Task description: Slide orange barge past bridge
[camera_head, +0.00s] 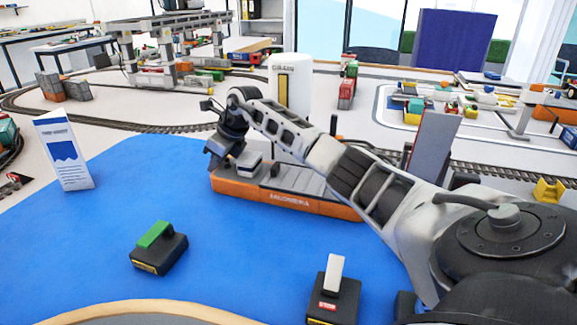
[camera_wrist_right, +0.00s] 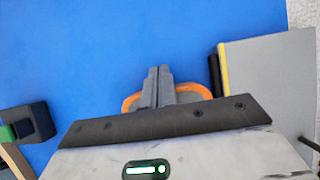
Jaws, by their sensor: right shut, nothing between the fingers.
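The orange barge (camera_head: 285,198), with a grey deck and a pale deckhouse, lies on the blue water surface. My right arm crosses in front of and above part of it. My right gripper (camera_head: 214,158) is at the barge's left end, shut and empty. In the right wrist view the closed fingers (camera_wrist_right: 158,86) overlap the orange rounded end of the barge (camera_wrist_right: 130,102); whether they touch it I cannot tell. An upright grey panel (camera_head: 434,138), possibly a raised bridge leaf, stands right of the barge, partly behind my arm. My left gripper is out of view.
A black block with a green top (camera_head: 152,240) and one with a white lever (camera_head: 333,290) stand on the blue. A white folded sign (camera_head: 65,150) is at left. A white tank (camera_head: 291,85) and rail track lie behind.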

